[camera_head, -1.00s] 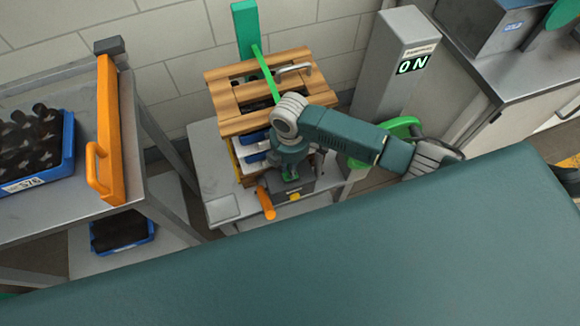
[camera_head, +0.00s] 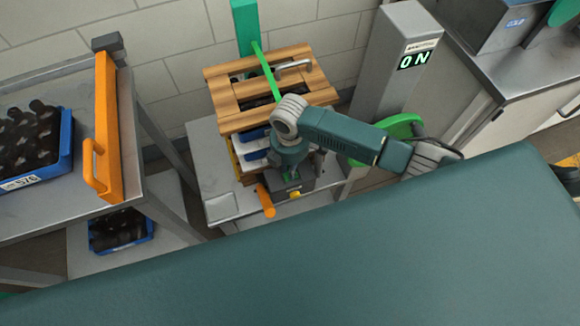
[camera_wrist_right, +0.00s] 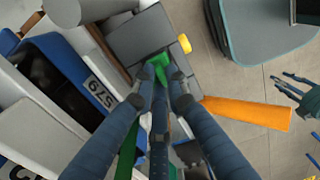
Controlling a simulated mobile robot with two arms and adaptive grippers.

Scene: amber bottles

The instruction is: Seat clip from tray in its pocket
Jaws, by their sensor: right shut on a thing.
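My right gripper (camera_wrist_right: 160,78) is shut on a small green piece (camera_wrist_right: 158,62), likely the clip, at a dark grey box (camera_wrist_right: 140,35). I cannot tell whether the piece is seated in a pocket. In the head view my right gripper (camera_head: 290,172) points down at the same grey box (camera_head: 301,186), below the wooden crate; my wrist hides most of the contact. The box has a yellow knob (camera_head: 295,194) and an orange handle (camera_head: 265,201). My left gripper (camera_wrist_right: 298,95) seems to show small at the right of the wrist view, fingers spread. No tray of clips is identifiable.
A slatted wooden crate (camera_head: 235,122) stands on stacked trays on a grey cart (camera_head: 222,207). A grey post (camera_head: 392,60) reads "ON".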

